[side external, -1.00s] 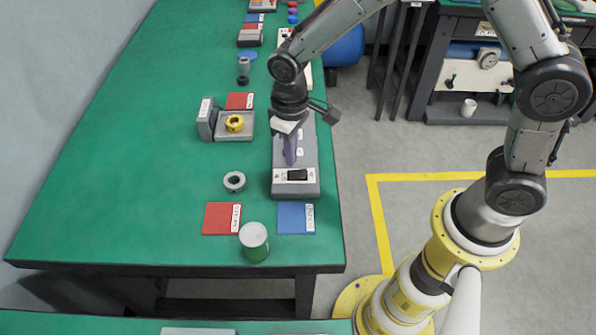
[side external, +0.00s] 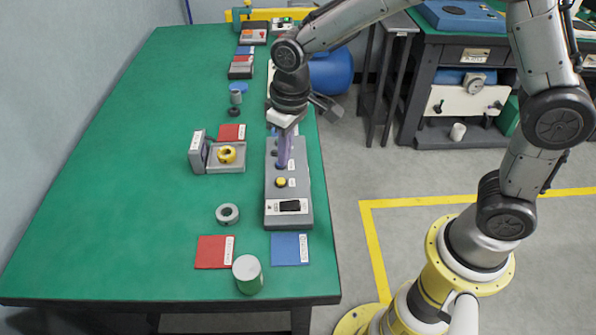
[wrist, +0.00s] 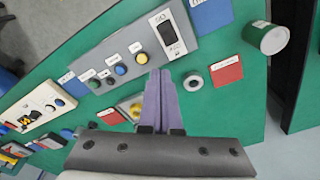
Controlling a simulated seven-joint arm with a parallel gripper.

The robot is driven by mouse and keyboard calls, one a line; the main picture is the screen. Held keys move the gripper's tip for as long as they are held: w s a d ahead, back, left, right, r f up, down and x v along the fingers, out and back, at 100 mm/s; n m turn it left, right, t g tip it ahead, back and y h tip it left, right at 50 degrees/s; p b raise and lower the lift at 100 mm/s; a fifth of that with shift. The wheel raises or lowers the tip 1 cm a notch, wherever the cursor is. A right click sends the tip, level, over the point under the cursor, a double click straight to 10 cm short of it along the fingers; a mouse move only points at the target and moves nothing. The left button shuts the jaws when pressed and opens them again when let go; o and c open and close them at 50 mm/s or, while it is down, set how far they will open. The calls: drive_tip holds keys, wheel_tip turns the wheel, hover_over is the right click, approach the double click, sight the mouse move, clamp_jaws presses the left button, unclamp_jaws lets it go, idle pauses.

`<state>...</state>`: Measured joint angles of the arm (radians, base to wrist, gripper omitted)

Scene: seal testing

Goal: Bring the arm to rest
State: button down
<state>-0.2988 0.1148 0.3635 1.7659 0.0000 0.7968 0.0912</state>
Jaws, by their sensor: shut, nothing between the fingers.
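My gripper (side external: 284,160) is at the end of my arm above the grey control box (side external: 288,219) on the green bench. Its two purple fingers are together with nothing between them; they also show in the wrist view (wrist: 160,85). The box has a black rocker switch (side external: 289,206) at its near end and a yellow button (side external: 281,182) near the fingers. The wrist view shows blue, black and yellow buttons on the box. From the side I cannot tell whether the fingertips touch the box.
A grey fixture with a yellow ring (side external: 227,155) stands left of my gripper. The left side of the bench (side external: 110,190) is clear.

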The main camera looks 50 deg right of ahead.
drive_tip(key=s+d+r+m+t, duration=0.1)
drive_tip(key=s+d+r+t, duration=0.1)
drive_tip(key=s+d+r, duration=0.35)
drive_tip(key=s+d+r+m+t, duration=0.1)
drive_tip(key=s+d+r, duration=0.1)
drive_tip(key=r, duration=0.6)
drive_tip(key=s+d+f+t, duration=0.1)
drive_tip(key=s+d, duration=0.3)
drive_tip(key=s, duration=1)
drive_tip(key=shift+f, duration=0.5)
